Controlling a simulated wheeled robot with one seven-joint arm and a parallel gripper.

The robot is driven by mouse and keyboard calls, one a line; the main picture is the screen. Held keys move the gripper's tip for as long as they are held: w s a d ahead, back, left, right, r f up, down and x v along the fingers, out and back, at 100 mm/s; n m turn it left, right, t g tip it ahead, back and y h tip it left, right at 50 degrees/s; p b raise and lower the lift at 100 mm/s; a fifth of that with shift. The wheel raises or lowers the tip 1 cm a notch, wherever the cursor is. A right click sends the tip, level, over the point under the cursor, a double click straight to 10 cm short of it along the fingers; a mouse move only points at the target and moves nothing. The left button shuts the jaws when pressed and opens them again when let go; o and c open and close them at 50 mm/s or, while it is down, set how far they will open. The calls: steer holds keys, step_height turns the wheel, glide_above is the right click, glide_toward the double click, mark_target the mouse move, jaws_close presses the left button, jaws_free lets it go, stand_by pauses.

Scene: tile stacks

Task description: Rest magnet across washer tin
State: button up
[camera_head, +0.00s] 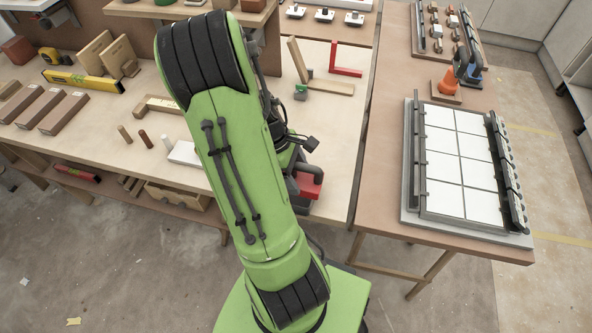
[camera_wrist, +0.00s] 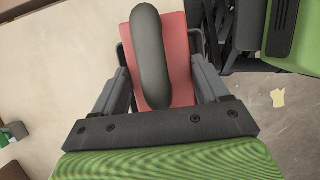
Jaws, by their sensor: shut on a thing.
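A red block with a thick dark arched handle, which I take to be the magnet (camera_wrist: 176,35), fills the middle of the wrist view. The fingers of my gripper (camera_wrist: 160,68) are shut on it, one on each side. In the head view a red part of the magnet (camera_head: 309,186) shows by the front edge of the workbench, beside my green arm. My arm hides much of my gripper there. I cannot tell whether the magnet touches anything below. I cannot make out a washer tin for sure in either view.
The workbench (camera_head: 335,130) holds a red angle piece (camera_head: 347,66), a wooden square (camera_head: 330,87) and several blocks at left. Bare bench lies right of my arm.

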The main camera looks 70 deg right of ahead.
steer(key=o, duration=1.4)
steer(key=shift+f, duration=0.1)
steer(key=p+v, duration=0.5)
steer(key=v, duration=1.1)
steer(key=shift+f, duration=0.1)
